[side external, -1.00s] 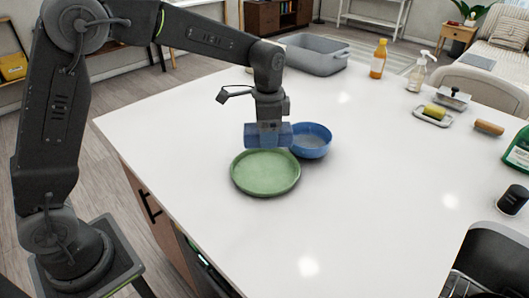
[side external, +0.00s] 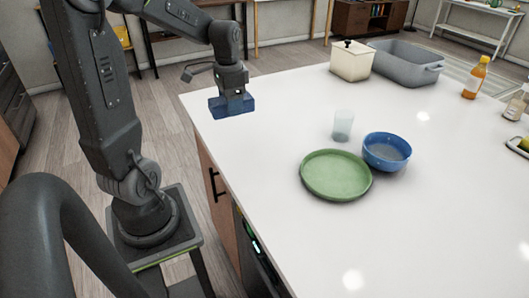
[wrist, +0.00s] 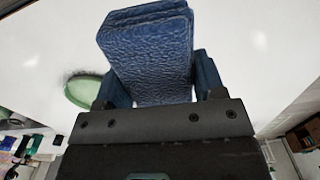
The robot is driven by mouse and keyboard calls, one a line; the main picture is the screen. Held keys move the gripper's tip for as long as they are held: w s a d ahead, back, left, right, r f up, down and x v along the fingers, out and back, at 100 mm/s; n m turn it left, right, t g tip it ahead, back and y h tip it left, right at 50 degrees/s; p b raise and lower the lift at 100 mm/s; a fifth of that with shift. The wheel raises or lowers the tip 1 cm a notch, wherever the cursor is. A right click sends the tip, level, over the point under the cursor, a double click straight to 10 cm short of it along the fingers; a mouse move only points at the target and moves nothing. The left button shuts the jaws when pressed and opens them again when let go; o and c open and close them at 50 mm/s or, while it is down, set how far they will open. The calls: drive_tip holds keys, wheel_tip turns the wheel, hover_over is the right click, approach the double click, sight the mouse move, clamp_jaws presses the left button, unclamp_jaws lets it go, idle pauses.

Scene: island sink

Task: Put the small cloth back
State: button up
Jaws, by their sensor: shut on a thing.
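The small cloth looks like a folded, dark blue textured pad (wrist: 150,55), held between my gripper's jaws in the wrist view. In the side view the blue cloth (side external: 224,107) hangs under my wrist, in front of the counter's left edge. My gripper (side external: 232,103) is shut on it. I cannot tell its exact height, but nothing visibly touches the cloth from below.
A green plate (side external: 336,175), a blue bowl (side external: 386,151) and a clear cup (side external: 343,126) stand on the white counter (side external: 430,220). A lidded cream box (side external: 351,61), a grey basin (side external: 405,63) and an orange bottle (side external: 475,78) stand farther back. The front counter is clear.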

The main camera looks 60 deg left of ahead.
drive_tip(key=shift+s+a+f+n, duration=0.1)
drive_tip(key=shift+s+a+n, duration=0.15)
drive_tip(key=shift+s, duration=0.3)
drive_tip(key=shift+s+a+f+n, duration=0.1)
drive_tip(key=shift+s+a+n, duration=0.1)
drive_tip(key=shift+s, duration=0.35)
hover_over(264, 152)
wheel_tip(264, 152, down, 7)
drive_tip(key=shift+d+r, duration=0.1)
drive_tip(key=shift+f, duration=2.05)
drive_tip(key=o, duration=0.8)
drive_tip(key=shift+f, duration=0.15)
drive_tip(key=shift+o, duration=0.3)
